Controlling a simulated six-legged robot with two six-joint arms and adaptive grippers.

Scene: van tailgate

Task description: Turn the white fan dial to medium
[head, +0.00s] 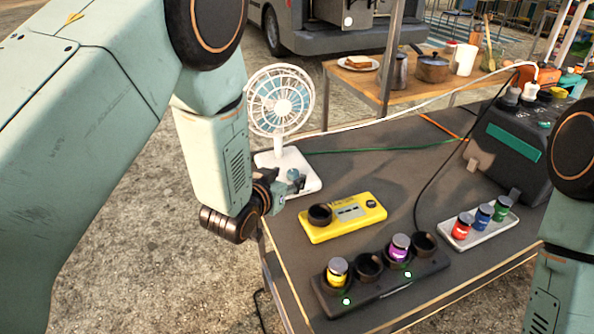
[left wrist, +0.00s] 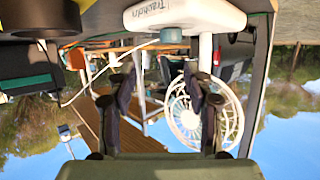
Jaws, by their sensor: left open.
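The white fan (head: 280,105) stands upright on its white base (head: 310,182) at the near left corner of the dark table. The wrist picture is upside down; it shows the fan's round cage (left wrist: 225,125) and its base (left wrist: 165,14) with lettering on the edge. A small teal dial (left wrist: 172,36) sits on the base beside the fan's stem. My left gripper (head: 280,190) is at the base, close to the dial. In the left wrist view its two fingers (left wrist: 160,85) are apart with nothing held between them. I cannot tell whether they touch the dial. My right gripper is out of view.
A yellow device (head: 342,222) and a dark holder (head: 385,280) with coloured jars stand in front of the fan. A white tray (head: 480,232) holds more jars. A dark power box (head: 510,150) stands at right. Cables run behind the fan.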

